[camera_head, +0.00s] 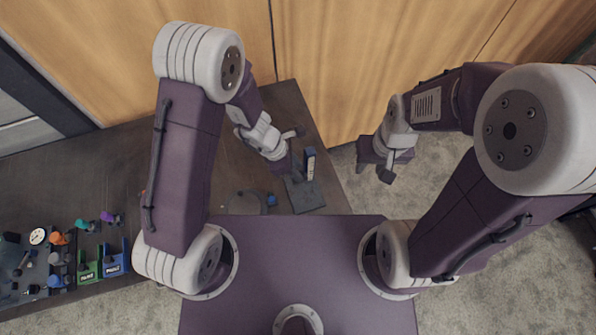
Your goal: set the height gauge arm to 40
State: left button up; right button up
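The height gauge (309,163) looks like a small upright post with a blue part, on a dark flat base (307,196) near the table's right edge. Its arm and scale are too small to read. My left gripper (298,154) is just left of the post, above the base, with its fingers apart. I cannot tell whether it touches the gauge. My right gripper (374,172) hangs to the right of the table, over the carpet, away from the gauge. Its fingers are apart and nothing shows between them.
A dark round part (246,203) and a small blue piece (272,199) are left of the gauge. At the far left are a white dial (38,236), green (88,272) and blue (115,262) holders, and several coloured small parts. A wooden wall (340,50) stands behind the table.

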pick_arm(q)
jog(key=shift+s+d+f, duration=0.15)
jog(key=shift+s+f, duration=0.15)
jog(key=shift+f, duration=0.25)
jog(key=shift+w+d, duration=0.1)
jog(key=shift+w, duration=0.15)
jog(key=shift+c, duration=0.9)
grip_shut()
jog(key=shift+s, duration=0.1)
